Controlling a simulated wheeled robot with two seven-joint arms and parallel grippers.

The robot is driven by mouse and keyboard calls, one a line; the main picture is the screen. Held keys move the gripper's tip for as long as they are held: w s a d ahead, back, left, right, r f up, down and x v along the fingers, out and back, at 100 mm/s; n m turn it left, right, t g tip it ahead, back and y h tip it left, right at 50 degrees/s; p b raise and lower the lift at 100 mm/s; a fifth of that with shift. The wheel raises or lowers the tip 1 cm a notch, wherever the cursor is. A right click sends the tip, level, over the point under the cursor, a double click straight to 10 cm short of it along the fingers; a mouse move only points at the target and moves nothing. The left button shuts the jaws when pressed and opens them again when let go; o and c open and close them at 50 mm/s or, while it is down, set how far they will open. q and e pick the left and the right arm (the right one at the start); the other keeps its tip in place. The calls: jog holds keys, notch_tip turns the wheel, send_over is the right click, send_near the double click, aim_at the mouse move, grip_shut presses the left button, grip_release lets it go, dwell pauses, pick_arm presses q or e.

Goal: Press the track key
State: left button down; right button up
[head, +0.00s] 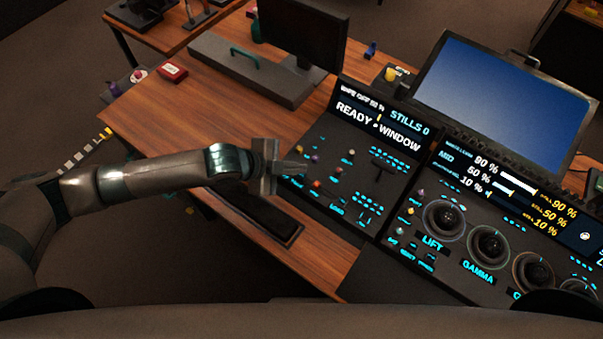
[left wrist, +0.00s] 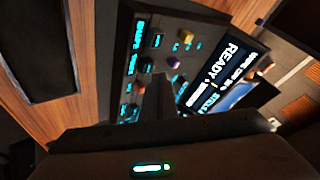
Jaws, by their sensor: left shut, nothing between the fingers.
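The left control panel (head: 335,185) lies on the wooden desk under a display reading "READY" and "WINDOW"; the left wrist view also shows this panel (left wrist: 190,60). It carries several small coloured keys, among them an orange-red one (head: 316,183), and cyan labels. The labels are too small or blurred to tell which key is the track key. My left gripper (head: 300,168) is shut and empty over the left part of this panel. In the left wrist view its fingertips (left wrist: 158,80) hide part of the panel near a purple key (left wrist: 145,65). I cannot tell whether they touch it.
A trackball panel (head: 460,262) with LIFT and GAMMA balls adjoins on the right. A large blue screen (head: 505,95) and a dark monitor (head: 305,40) stand behind. A dark pad (head: 250,215) lies at the desk's front edge. The wooden desk (head: 160,115) is mostly clear at left.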

pick_arm(q)
jog(key=shift+f, duration=0.9)
dwell(1.1)
jog(key=shift+r, duration=0.1)
jog(key=shift+r+p, duration=0.75)
jog(key=shift+r, duration=0.1)
notch_tip(320, 180, up, 5)
jog(key=p, duration=0.4)
jog(key=shift+p, duration=0.4)
jog(key=shift+s+d, duration=0.1)
dwell(0.7)
